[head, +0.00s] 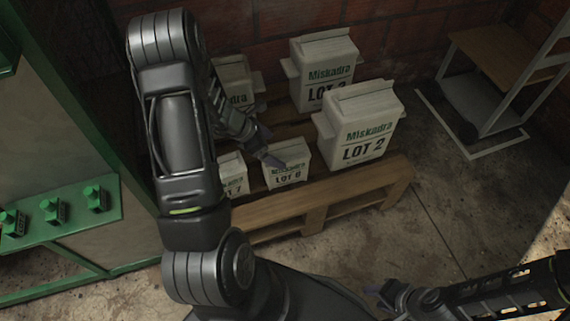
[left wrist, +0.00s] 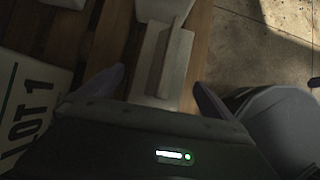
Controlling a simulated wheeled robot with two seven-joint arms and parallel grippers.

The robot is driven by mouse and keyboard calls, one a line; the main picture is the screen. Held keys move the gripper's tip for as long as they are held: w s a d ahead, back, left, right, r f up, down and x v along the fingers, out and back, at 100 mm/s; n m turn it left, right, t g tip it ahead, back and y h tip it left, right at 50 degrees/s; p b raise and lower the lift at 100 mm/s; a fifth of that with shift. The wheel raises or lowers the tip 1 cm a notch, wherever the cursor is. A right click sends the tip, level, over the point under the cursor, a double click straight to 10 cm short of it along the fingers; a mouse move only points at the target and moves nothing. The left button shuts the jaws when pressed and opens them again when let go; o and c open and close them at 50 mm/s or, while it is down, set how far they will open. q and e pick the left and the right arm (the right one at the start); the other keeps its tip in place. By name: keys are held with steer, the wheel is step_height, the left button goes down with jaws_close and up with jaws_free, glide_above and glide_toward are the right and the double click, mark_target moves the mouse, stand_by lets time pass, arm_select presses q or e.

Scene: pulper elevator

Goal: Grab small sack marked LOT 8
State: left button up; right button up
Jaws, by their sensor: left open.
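The small white sack marked LOT 8 (head: 287,173) stands upright at the front of a wooden pallet (head: 340,190). My left gripper (head: 268,147) is open and reaches down from behind my arm to the top of this sack. In the left wrist view a pale sack with a raised top seam (left wrist: 165,62) lies between the two spread fingers of my left gripper (left wrist: 158,82); its label is hidden there. I cannot tell whether the fingers touch it. My right gripper (head: 390,295) is low in the head view, away from the sacks; its jaw state is unclear.
A small sack marked LOT 7 (head: 233,177) stands just left of LOT 8, partly behind my arm. A larger LOT 2 sack (head: 358,130) stands to the right, with another large sack (head: 322,75) behind. A LOT 1 sack (left wrist: 30,110) is close left in the wrist view.

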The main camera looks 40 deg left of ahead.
mark_target(281, 153)
arm_select(q)
steer(key=b+x, duration=0.1)
steer(key=x, duration=0.3)
steer(key=shift+s+f+b, duration=0.1)
steer(key=shift+s+b, duration=0.05)
steer(key=shift+b, duration=0.2)
steer(key=shift+w+d+f, duration=0.2)
steer(key=shift+w+f, duration=0.1)
steer(key=shift+f, duration=0.1)
steer(key=shift+r, duration=0.1)
steer(key=c, duration=2.1)
steer(key=shift+r, duration=0.1)
